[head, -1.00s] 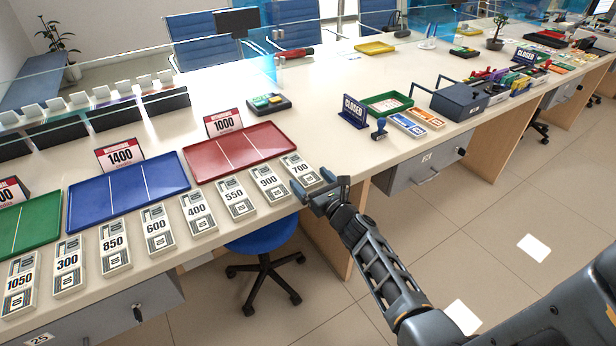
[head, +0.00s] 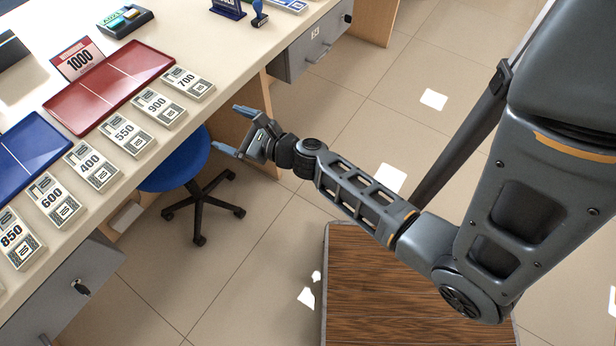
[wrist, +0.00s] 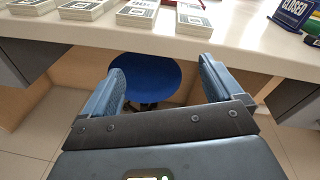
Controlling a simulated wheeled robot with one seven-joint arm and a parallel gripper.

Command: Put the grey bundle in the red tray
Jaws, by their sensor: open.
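The red tray (head: 110,88) lies on the counter behind a row of banded bundles, with a 1000 card at its back edge. The bundles all look grey-white, so I cannot single out one grey bundle by colour. They include 700 (head: 188,83), 900 (head: 157,108), 550 (head: 127,135), 400 (head: 93,165), 600 (head: 55,199) and 850 (head: 17,238). My gripper (head: 232,130) is open and empty, off the counter's front edge, nearest the 700 bundle. In the wrist view, the open fingers (wrist: 160,82) face the counter edge, with several bundles beyond, partly cut off.
The blue tray (head: 30,152) lies left of the red one. A blue stool (head: 178,160) stands under the counter edge. Drawer units (head: 305,45) hang below the counter. A CLOSED sign (wrist: 292,12) and a stamp (head: 259,14) stand to the right. Bare counter lies right of the red tray.

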